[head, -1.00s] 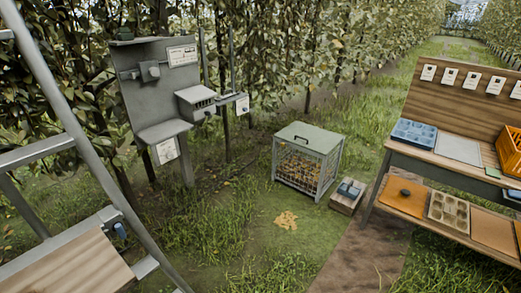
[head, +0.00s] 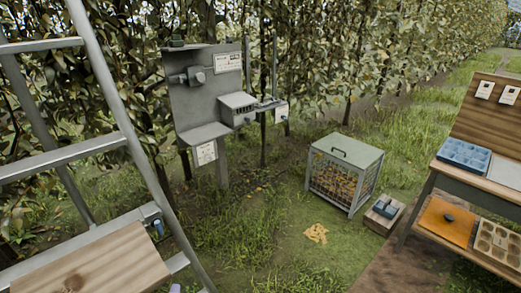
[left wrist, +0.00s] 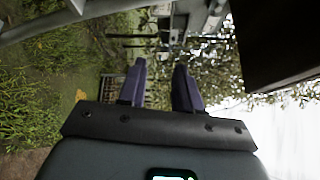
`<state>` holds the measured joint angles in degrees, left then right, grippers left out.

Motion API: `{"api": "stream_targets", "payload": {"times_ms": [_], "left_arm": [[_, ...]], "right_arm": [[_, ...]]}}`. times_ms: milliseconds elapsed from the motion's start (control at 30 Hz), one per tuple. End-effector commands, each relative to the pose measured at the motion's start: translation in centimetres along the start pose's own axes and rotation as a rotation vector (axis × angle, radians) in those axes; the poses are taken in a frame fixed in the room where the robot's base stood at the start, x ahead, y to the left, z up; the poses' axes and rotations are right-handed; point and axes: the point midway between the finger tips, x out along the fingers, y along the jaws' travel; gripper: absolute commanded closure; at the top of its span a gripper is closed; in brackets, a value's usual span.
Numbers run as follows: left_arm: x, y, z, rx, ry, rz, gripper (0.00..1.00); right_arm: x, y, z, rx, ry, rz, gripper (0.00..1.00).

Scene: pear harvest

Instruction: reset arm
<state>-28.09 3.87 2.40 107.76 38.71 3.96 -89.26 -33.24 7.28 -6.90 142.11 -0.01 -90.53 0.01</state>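My left gripper (left wrist: 158,85) shows in the left wrist view, with two purple-sided dark fingers standing apart and nothing between them. It points at foliage and the grey metal stand, which appear sideways in that view. Neither gripper can be made out clearly in the head view; a small purple piece at its bottom edge is too cut off to tell. My right gripper does not show in either view.
A ladder (head: 118,105) with a wooden board (head: 95,265) stands at the left. A grey metal stand (head: 190,110), a wire cage (head: 345,172) with a green lid, a small box (head: 383,222) and a wooden bench (head: 490,190) stand beyond.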

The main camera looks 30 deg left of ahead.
Motion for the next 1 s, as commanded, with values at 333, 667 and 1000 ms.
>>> {"api": "stream_targets", "payload": {"times_ms": [333,667,1000], "left_arm": [[-10.9,-3.6,-13.3,-0.630,0.359,0.728,0.66],[-20.6,-4.0,-12.9,-0.789,0.064,1.261,0.66],[-22.6,-8.4,-10.2,-0.898,-0.214,1.363,0.66]], "right_arm": [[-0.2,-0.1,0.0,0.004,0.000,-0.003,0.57],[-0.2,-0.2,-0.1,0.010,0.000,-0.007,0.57],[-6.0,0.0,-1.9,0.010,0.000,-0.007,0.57]]}}
